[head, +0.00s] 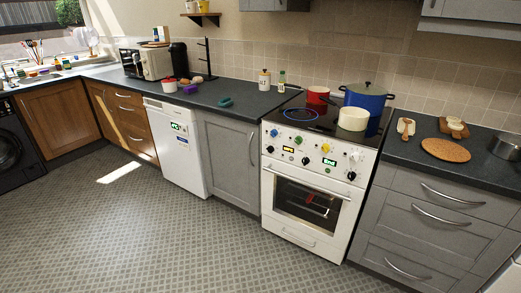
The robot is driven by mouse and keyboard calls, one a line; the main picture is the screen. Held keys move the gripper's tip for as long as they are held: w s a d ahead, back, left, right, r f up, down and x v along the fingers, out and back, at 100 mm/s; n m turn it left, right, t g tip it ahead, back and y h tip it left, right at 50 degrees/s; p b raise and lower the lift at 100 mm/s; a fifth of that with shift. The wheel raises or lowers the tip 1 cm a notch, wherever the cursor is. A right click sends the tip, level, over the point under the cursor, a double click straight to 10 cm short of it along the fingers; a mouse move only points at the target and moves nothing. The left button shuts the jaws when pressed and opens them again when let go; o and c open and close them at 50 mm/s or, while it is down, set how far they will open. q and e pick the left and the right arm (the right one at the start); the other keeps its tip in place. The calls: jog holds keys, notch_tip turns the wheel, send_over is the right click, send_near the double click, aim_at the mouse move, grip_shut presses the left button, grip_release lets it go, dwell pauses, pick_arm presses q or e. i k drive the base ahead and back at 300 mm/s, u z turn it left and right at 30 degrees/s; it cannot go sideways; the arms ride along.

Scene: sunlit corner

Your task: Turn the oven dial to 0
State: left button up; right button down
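The white oven (304,203) stands in the middle right of the head view, under a black cooktop. Its front panel (316,153) carries a row of coloured dials, including a blue dial (274,133), a green dial (298,140) and a yellow dial (325,147). Below them are dark knobs, including a left knob (270,149), a middle knob (305,160) and a right knob (351,175). Two small lit displays show on the panel. The dial markings are too small to read, and which one is the oven dial cannot be told. Neither gripper is in view.
A blue pot (369,99), a cream pot (352,119) and a red pot (317,95) stand on the cooktop. A white dishwasher (178,151) stands further left. Grey drawers (425,225) flank the oven's right. The patterned floor (150,230) in front is clear.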

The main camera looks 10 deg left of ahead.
aim_at(270, 149)
jog(key=u, duration=0.05)
jog(key=i, duration=0.85)
jog(key=z, duration=0.3)
